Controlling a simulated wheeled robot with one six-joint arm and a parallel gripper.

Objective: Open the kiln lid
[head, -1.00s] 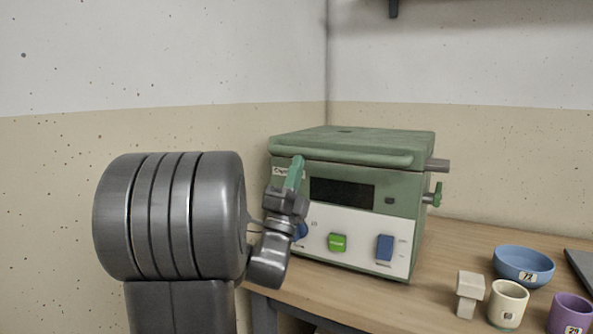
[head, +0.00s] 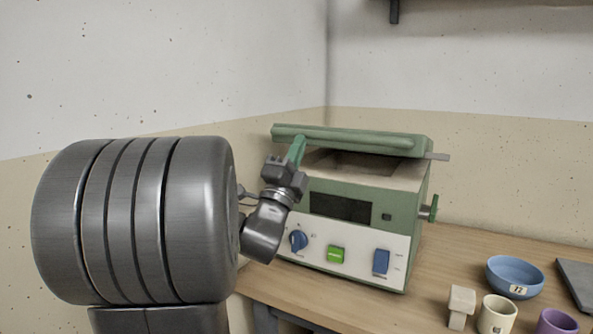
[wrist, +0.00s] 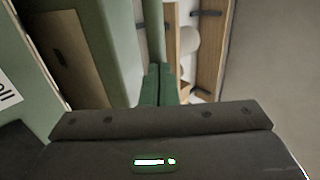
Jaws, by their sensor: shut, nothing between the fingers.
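The kiln (head: 345,235) is a green box with a white front panel, standing on the wooden bench. Its green lid (head: 350,138) is raised and tilted, with a dark opening (head: 345,168) showing beneath it. My gripper (head: 297,147) has its green fingers shut with nothing between them, at the left part of the lid's front edge. In the wrist view my gripper's fingers (wrist: 158,85) are together, beside a long green part (wrist: 105,45) of the kiln. Whether the fingertips touch the lid is hard to tell.
On the bench (head: 420,275) to the right are a blue bowl (head: 514,277), a cream cup (head: 496,315), a purple cup (head: 557,322), a pale block piece (head: 461,305) and a dark flat slab (head: 577,280). Walls stand behind and left of the kiln.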

